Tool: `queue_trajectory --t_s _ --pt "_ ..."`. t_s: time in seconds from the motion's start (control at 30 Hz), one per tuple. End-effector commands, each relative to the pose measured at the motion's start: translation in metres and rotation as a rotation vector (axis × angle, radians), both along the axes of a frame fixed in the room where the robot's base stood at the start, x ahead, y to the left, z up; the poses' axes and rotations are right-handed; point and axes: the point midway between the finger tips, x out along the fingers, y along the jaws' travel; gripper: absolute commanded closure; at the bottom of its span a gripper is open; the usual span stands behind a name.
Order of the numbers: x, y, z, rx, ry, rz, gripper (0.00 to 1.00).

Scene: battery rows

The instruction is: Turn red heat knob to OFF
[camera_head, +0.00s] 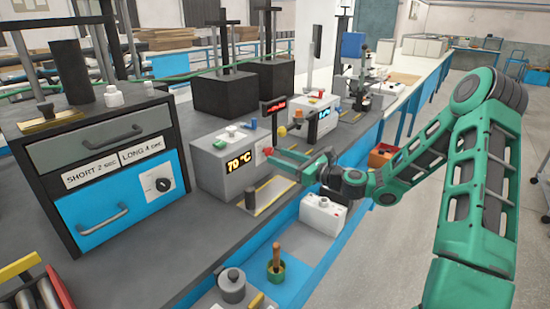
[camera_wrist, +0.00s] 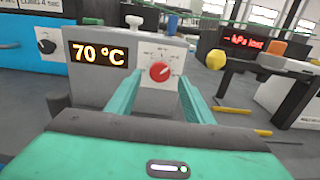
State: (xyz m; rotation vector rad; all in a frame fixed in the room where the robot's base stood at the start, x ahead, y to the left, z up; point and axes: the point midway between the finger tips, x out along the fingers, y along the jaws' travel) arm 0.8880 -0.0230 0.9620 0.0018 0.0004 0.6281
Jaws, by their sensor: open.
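The red heat knob (camera_wrist: 159,71) sits on a white dial plate on the front of a grey heater box (camera_wrist: 90,84). The box's display (camera_wrist: 98,53) reads 70 °C in orange. In the head view the red knob (camera_head: 268,151) shows at the tip of my gripper (camera_head: 272,157). In the wrist view my gripper (camera_wrist: 160,92) is open, its two green fingers apart with the knob seen between and beyond them. I cannot tell whether either finger touches the knob. The knob's white mark seems to point to the upper right; the dial labels are too small to read.
A yellow knob (camera_wrist: 215,59) and a red-lit display (camera_wrist: 248,42) stand to the right of the box. A cabinet with grey and blue drawers (camera_head: 101,212) stands at left. A white box (camera_head: 322,214) sits below my forearm.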

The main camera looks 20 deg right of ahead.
Motion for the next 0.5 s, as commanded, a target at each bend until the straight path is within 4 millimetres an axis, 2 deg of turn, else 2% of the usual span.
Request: queue_trajectory --t_s 0.2,0.5 --pt "0.018 0.014 0.0 -0.001 -0.001 0.001 0.53" --pt "0.021 0.015 0.0 -0.001 0.0 0.0 0.53"
